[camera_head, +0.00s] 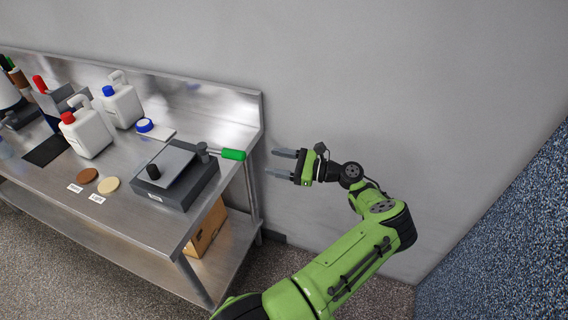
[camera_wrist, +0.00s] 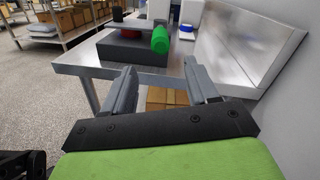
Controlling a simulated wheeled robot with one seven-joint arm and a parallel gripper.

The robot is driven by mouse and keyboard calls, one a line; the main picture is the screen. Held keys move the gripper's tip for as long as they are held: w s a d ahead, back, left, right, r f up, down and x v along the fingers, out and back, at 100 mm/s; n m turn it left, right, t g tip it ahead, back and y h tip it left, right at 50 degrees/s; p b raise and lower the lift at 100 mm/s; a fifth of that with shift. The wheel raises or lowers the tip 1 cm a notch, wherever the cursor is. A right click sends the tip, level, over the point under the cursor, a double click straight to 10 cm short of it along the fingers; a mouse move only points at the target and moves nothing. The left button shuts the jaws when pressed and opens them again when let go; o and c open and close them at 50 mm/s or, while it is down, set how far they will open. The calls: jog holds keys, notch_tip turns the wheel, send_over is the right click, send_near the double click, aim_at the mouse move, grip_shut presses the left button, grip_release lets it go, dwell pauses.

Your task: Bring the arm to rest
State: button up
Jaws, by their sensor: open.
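My gripper (camera_head: 282,163) is open and empty in the head view. It hangs in the air just off the right end of the steel bench (camera_head: 137,218), near the grey wall. My green arm reaches up from the bottom of the head view and bends at the elbow. In the wrist view the two grey fingers of my gripper (camera_wrist: 160,88) stand apart with nothing between them. Beyond them are the bench end and the green handle (camera_wrist: 160,40) of a dark box-shaped device. That device (camera_head: 176,176) sits on the bench at its right end.
Two white jugs (camera_head: 88,138) (camera_head: 122,106), a blue-capped item (camera_head: 144,125) and two round discs (camera_head: 88,175) (camera_head: 108,185) stand on the bench. A cardboard box (camera_head: 205,230) is on the lower shelf. The bench has a raised back edge. Free floor lies right of the bench.

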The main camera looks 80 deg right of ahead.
jog(key=shift+s, duration=1.1)
